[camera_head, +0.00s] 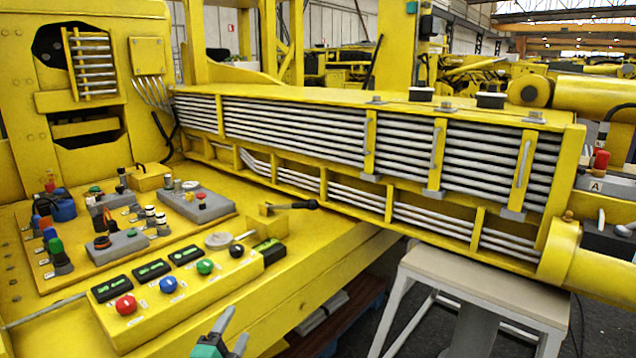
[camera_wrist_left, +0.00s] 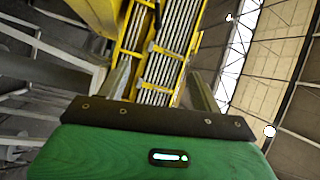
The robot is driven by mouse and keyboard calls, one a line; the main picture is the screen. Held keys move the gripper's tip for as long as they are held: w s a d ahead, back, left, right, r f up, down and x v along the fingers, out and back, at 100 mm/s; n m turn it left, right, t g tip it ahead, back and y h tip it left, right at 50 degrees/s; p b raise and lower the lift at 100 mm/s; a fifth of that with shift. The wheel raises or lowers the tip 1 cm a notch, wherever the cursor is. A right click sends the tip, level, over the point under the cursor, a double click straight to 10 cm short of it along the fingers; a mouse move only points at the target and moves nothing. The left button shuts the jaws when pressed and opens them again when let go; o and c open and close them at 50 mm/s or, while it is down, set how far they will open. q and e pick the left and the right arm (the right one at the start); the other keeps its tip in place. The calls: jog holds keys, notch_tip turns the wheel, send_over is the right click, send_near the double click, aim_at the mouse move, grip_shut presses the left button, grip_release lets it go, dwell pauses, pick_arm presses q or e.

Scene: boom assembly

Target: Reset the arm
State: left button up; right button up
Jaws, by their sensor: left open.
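My left gripper (camera_head: 231,331) shows at the bottom of the head view, green with grey fingers spread apart. It is empty, in front of the yellow button box (camera_head: 180,290). In the left wrist view, its two fingers (camera_wrist_left: 160,85) stand apart with the yellow boom behind them. The long yellow boom (camera_head: 370,101) with rows of grey pipes runs from the back left to the right. It also shows in the left wrist view (camera_wrist_left: 168,50). The gripper appears clear of the boom and the buttons. My right gripper is not in view.
The box carries a red button (camera_head: 126,305), a blue button (camera_head: 169,284) and green ones. A control panel (camera_head: 125,222) with knobs and a lever (camera_head: 290,205) sit on the yellow deck. A pale stand (camera_head: 490,286) is under the boom's right end.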

pick_arm(q)
jog(key=s+a+f+n+g+y, duration=0.2)
jog(key=s+f+n+g, duration=0.25)
jog(key=s+f, duration=0.2)
jog(key=s+a+f+n+g+y, duration=0.3)
jog(key=s+f+n, duration=0.3)
jog(key=s, duration=0.2)
jog(key=s+f+n+g+h, duration=0.1)
jog(key=s+f+n+g, duration=0.25)
jog(key=s, duration=0.65)
jog(key=s+f+n+g, duration=0.2)
jog(key=s+g, duration=0.2)
jog(key=s, duration=0.6)
notch_tip(320, 180, down, 33)
jog(key=s+g+b, duration=0.1)
jog(key=g+b, duration=0.1)
jog(key=s+a+f+b, duration=0.2)
jog(key=s+a+f, duration=0.1)
jog(key=s+f, duration=1.6)
notch_tip(320, 180, down, 3)
jog(key=shift+s+a+r+m+g, duration=0.1)
jog(key=shift+s+a+m+g, duration=0.1)
jog(key=shift+m+g, duration=0.15)
